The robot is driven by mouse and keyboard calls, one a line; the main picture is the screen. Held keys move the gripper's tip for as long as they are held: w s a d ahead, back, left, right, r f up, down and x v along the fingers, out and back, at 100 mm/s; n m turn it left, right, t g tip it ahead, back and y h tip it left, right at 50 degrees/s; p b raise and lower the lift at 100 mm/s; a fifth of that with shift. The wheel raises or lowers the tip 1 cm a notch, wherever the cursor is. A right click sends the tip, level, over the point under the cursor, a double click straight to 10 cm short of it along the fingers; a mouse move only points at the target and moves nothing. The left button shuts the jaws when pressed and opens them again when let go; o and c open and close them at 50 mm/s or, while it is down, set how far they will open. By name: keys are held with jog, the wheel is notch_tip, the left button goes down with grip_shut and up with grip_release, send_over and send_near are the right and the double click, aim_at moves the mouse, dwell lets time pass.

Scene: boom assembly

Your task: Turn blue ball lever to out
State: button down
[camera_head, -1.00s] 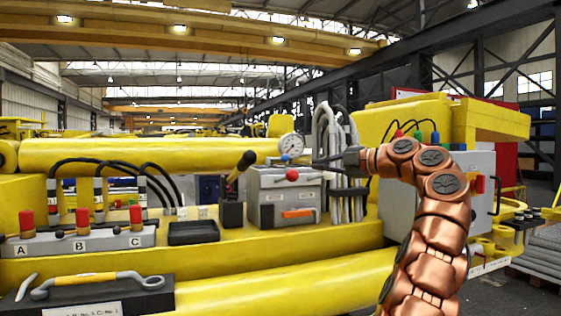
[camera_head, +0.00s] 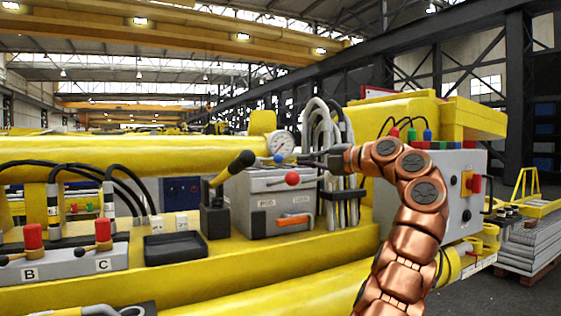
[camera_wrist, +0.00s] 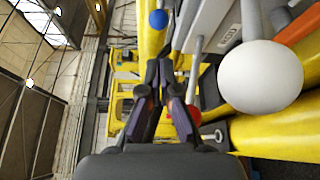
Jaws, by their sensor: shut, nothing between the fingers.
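The blue ball (camera_head: 279,158) is a small knob at the top back of the grey valve box (camera_head: 262,218), just below the pressure gauge. It also shows at the top of the wrist view (camera_wrist: 158,19), beyond my fingertips. My gripper (camera_head: 306,159) reaches in from the right, a little right of the blue ball and apparently apart from it. In the wrist view the dark fingers (camera_wrist: 160,66) are together and empty. The blue ball's lever rod is too small to make out clearly.
A red ball lever (camera_head: 292,179) and an orange handle (camera_head: 296,220) are on the box front. A large white ball (camera_wrist: 260,77) is close on the right of the wrist view. The black, yellow-based lever (camera_head: 232,168) stands left; grey hoses (camera_head: 335,120) rise behind my gripper.

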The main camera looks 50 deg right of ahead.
aim_at(276, 160)
jog(key=w, duration=0.3)
jog(key=w+a+p, duration=0.1)
jog(key=w, duration=0.5)
jog(key=shift+w+a+f+p, duration=0.25)
jog(key=shift+w+p, duration=0.1)
jog(key=shift+w, duration=0.05)
jog(key=shift+r, duration=0.1)
